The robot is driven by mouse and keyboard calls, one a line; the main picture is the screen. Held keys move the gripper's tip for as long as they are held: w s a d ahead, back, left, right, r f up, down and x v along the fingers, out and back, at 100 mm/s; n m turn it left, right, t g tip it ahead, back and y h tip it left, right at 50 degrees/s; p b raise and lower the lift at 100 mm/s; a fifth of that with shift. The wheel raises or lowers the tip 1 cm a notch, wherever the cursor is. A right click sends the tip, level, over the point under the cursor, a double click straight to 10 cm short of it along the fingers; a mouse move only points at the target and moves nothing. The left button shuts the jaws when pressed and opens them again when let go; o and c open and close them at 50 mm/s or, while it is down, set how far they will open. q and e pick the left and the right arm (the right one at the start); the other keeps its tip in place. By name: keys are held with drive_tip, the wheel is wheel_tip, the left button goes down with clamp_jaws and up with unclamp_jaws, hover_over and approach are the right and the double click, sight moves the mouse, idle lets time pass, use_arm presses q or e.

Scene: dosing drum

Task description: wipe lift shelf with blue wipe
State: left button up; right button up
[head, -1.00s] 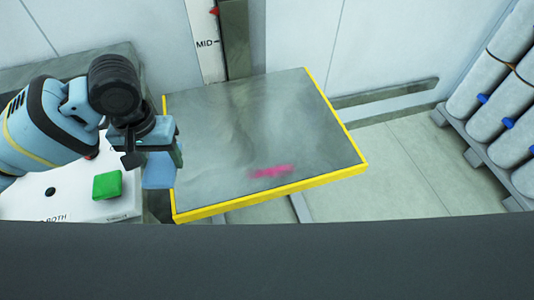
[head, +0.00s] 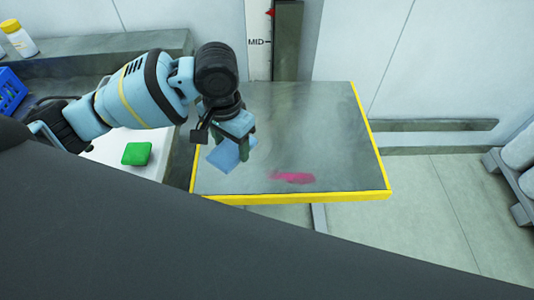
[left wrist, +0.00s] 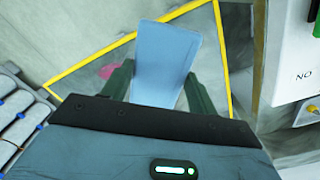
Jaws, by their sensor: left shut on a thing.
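The lift shelf (head: 320,130) is a grey metal plate with a yellow edge, in the middle of the head view. A pink smear (head: 293,177) lies near its front edge; it also shows in the left wrist view (left wrist: 108,71). My left gripper (head: 243,148) is shut on the blue wipe (head: 226,157), over the left part of the shelf. The wipe hangs between the fingers in the left wrist view (left wrist: 166,58). I cannot tell whether the wipe touches the shelf. The smear is to the right of the wipe in the head view. My right gripper is not in view.
A green block (head: 137,153) lies on a white surface (head: 112,152) left of the shelf. A blue crate (head: 11,92) and a yellow-capped bottle (head: 18,38) stand at the far left. A level scale marked MID (head: 258,42) stands behind the shelf.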

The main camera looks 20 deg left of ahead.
use_arm(q)
drive_tip(key=w+d+f+m, duration=0.1)
drive_tip(key=m, duration=0.2)
drive_tip(key=w+d+f+m, duration=0.1)
drive_tip(key=m, duration=0.1)
drive_tip(key=d+f+m, duration=0.1)
drive_tip(key=m, duration=0.2)
drive_tip(key=shift+w+f+m, duration=0.3)
drive_tip(key=shift+w, duration=0.1)
drive_tip(key=w+d+f+m, duration=0.2)
drive_tip(key=f+m, duration=0.3)
drive_tip(key=m, duration=0.6)
drive_tip(key=shift+w+d+m+p, duration=0.3)
drive_tip(key=shift+d+m+p, duration=0.1)
drive_tip(key=shift+d, duration=0.3)
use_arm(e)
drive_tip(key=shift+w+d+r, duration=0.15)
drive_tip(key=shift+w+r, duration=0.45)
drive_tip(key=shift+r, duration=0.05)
use_arm(q)
drive_tip(key=shift+f, duration=0.1)
